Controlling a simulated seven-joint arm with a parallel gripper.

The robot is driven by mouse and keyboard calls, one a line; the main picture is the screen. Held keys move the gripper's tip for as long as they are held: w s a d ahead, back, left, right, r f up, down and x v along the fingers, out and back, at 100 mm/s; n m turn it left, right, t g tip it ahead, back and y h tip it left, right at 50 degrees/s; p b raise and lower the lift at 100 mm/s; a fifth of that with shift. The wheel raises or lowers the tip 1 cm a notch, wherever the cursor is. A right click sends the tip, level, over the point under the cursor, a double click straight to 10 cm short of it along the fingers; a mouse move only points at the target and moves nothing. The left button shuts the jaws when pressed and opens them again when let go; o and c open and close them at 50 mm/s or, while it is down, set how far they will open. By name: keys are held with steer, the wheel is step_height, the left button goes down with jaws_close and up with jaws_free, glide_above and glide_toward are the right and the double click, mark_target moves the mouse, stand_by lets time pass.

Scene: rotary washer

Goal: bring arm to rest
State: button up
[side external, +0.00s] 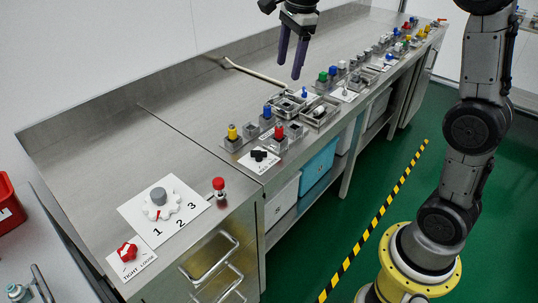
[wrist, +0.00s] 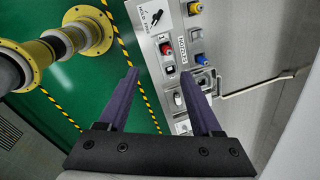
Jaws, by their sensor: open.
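My gripper (side external: 293,55) has two purple fingers and hangs above the steel bench (side external: 190,120) in the side external view, pointing down and clear of everything. In the wrist view my gripper (wrist: 165,95) shows its fingers spread apart with nothing between them. My arm comes down to its yellow base at the right of the side external view. Part of the arm between the base and the gripper is outside that picture.
Under the gripper the bench carries colored knobs, including a red one (side external: 279,132) and a yellow one (side external: 232,131), and a bent metal bar (side external: 255,73). A dial (side external: 159,198) and red knob (side external: 127,251) sit nearer. Striped tape (side external: 374,223) crosses the green floor.

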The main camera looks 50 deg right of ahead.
steer(key=s+a+r+n+t, duration=0.15)
steer(key=s+n, duration=0.25)
steer(key=s, duration=0.4)
steer(key=s+a+r+n+t, duration=0.1)
steer(key=s+a+n, duration=0.2)
steer(key=s, duration=0.4)
steer(key=s+a+f+n, duration=0.1)
steer(key=s+f+n, duration=0.8)
steer(key=n, duration=0.6)
steer(key=shift+s+a+f+t, duration=0.35)
steer(key=shift+s+t, duration=0.1)
steer(key=shift+s, duration=0.2)
